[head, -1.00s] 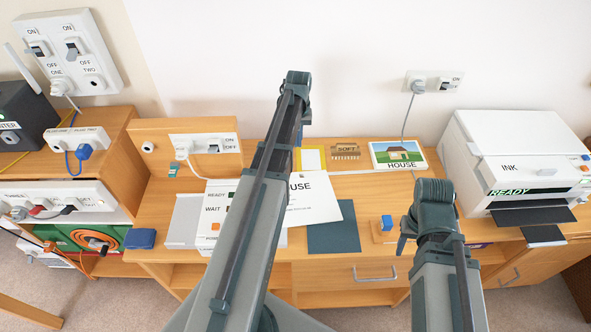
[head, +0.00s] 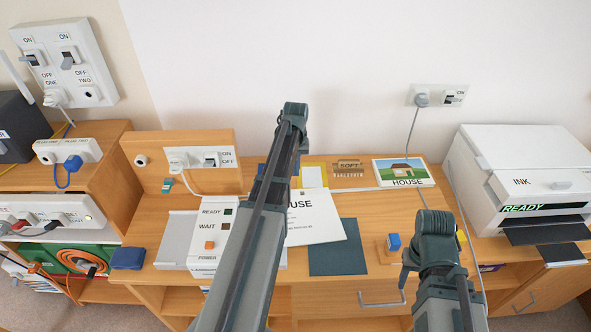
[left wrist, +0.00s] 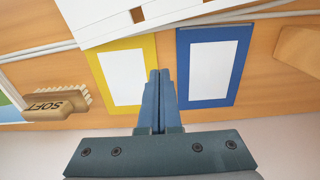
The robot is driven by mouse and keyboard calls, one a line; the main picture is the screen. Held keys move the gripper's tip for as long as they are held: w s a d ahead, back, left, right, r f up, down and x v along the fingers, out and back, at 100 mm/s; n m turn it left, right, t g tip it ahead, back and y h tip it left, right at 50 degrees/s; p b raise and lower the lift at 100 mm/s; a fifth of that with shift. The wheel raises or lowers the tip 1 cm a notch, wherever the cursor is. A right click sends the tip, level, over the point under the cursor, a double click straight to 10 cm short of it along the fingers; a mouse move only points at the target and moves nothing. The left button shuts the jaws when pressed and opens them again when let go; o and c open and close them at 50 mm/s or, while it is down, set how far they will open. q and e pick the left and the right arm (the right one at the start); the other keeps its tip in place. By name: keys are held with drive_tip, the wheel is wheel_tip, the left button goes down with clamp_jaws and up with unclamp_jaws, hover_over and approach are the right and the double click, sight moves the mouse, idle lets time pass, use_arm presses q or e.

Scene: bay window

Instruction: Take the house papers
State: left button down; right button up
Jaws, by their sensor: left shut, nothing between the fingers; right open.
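The house papers (head: 316,228), a white sheet headed "HOUSE", lie on the desk, partly over a dark folder (head: 338,262). My left arm hides their left part. A white sheet (left wrist: 105,18), likely the same papers, shows at the top of the left wrist view. My left gripper (left wrist: 155,76) is shut and empty, above the desk between a yellow-bordered card (left wrist: 124,78) and a blue-bordered card (left wrist: 210,65). In the head view my arm covers its fingertips. My right gripper (head: 406,272) is open and empty over the desk's front, right of the papers.
A white READY/WAIT box (head: 206,242) is left of my left arm. A blue block (head: 393,242) is near my right gripper. A printer (head: 520,150) fills the right end.

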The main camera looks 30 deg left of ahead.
sight(296, 184)
use_arm(q)
wheel_tip(296, 184, down, 3)
drive_tip(key=shift+f+b, duration=0.15)
drive_tip(key=shift+b, duration=1)
drive_tip(key=s+d, duration=0.2)
drive_tip(key=s, duration=0.1)
drive_tip(key=shift+s, duration=0.25)
drive_tip(key=shift+w, duration=0.1)
